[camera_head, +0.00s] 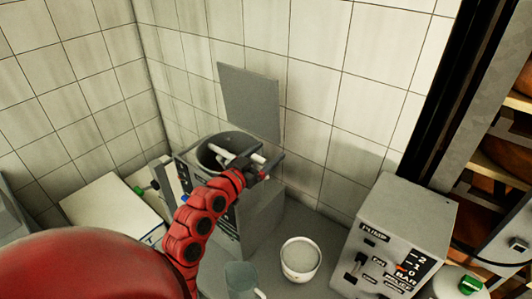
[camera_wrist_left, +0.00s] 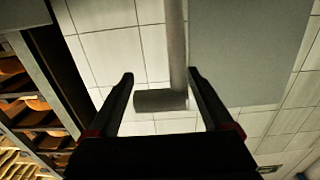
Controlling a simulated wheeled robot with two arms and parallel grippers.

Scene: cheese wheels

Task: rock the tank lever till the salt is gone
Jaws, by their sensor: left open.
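The grey tank (camera_head: 262,221) stands against the tiled wall, with a round dark opening in its top and a raised flat lid (camera_head: 250,103) behind it. A pale rod, seemingly the tank lever (camera_head: 221,151), shows over the opening. In the left wrist view a grey T-shaped bar, seemingly its handle (camera_wrist_left: 160,101), shows between the fingers, with no clear contact. My left gripper (camera_head: 262,162) is open over the tank's right side; it also shows in the left wrist view (camera_wrist_left: 161,76). It hides part of the lever. Salt inside the tank cannot be made out. My right gripper is out of view.
A grey pump box (camera_head: 405,225) with switches stands further right. Shelves with cheese wheels (camera_head: 508,158) line the right edge. A white-topped unit (camera_head: 105,208) lies left of the tank.

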